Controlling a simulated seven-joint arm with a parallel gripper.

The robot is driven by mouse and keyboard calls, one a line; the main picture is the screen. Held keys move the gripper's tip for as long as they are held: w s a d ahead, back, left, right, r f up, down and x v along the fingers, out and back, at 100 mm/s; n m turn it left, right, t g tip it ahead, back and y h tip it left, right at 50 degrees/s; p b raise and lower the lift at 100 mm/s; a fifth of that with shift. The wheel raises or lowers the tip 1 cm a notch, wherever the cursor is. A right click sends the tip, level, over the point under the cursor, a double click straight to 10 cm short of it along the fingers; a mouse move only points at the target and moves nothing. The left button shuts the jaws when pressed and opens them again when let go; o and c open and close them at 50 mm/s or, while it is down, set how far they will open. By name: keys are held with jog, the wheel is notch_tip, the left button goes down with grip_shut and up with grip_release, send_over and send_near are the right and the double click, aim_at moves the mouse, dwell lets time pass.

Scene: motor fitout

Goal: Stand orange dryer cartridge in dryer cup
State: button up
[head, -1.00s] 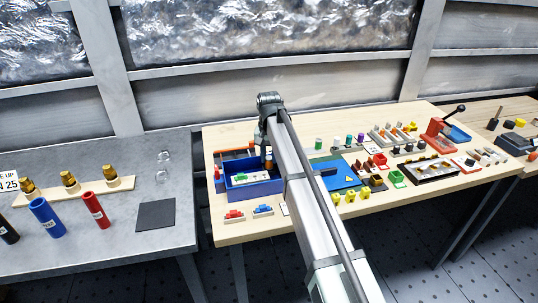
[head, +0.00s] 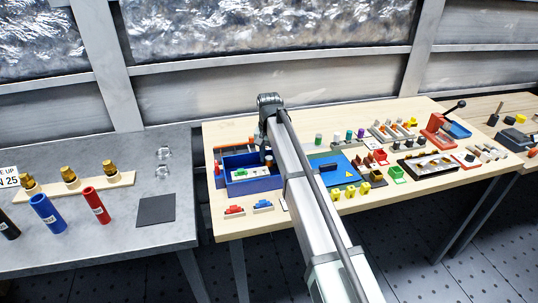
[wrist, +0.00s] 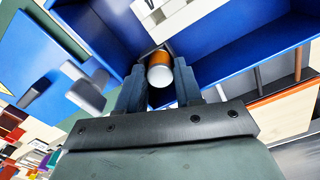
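An orange cartridge with a white end (wrist: 159,72) sits between the two fingers of my gripper (wrist: 160,92) in the wrist view. My gripper appears shut on it. In the head view my gripper (head: 268,160) is over the right part of the open blue box (head: 255,186); its fingertips are small and partly hidden there. A dark-edged shape shows right behind the cartridge in the wrist view, but I cannot tell whether it is the dryer cup. I cannot tell whether the cartridge touches anything below.
A white-and-green board (head: 246,173) lies inside the box, whose walls (wrist: 245,55) rise close around my gripper. A blue panel with a handle (head: 345,177) lies to the right. Small parts crowd the table farther right. Red (head: 234,210) and blue (head: 263,206) pieces lie in front.

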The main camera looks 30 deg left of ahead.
aim_at(269, 158)
jog(key=o, duration=0.4)
jog(key=shift+d, duration=0.1)
jog(key=shift+w, duration=0.1)
jog(key=shift+r, duration=0.1)
jog(key=r, duration=1.3)
jog(key=shift+a+r, duration=0.2)
jog(key=shift+r, duration=0.15)
